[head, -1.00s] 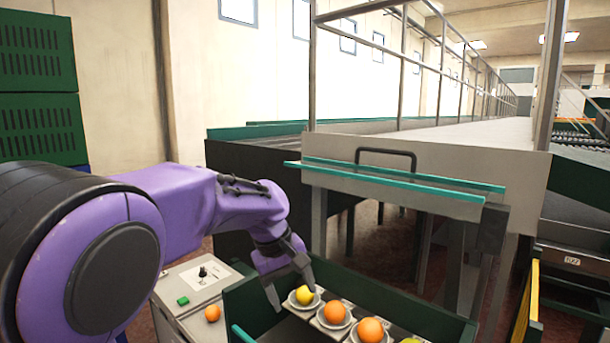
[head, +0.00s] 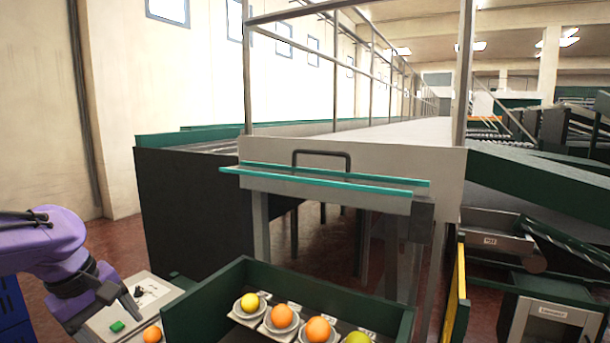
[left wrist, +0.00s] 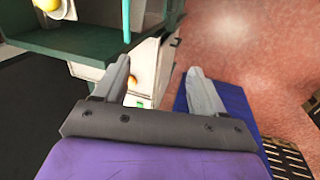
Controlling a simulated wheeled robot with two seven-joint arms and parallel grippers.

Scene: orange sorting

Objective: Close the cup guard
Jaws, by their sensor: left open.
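The likely cup guard (head: 325,191), a pale grey panel with teal strips and a black handle (head: 322,154), stands raised at the conveyor's end, behind and above the cups. Its hinge is not clear. Grey cups (head: 281,327) hold a yellow fruit (head: 250,302), oranges (head: 318,329) and a greenish fruit (head: 357,339) in a green-walled trough (head: 330,291). My left gripper (head: 107,311) is left of the trough, by the control box, well away from the panel. In the left wrist view its fingers (left wrist: 160,84) are apart with nothing between them. My right gripper is out of view.
The control box (head: 150,293) has a green button (head: 117,326) and a dark knob. A yellow-edged panel (head: 455,305) stands right of the trough. Railings rise behind the grey panel.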

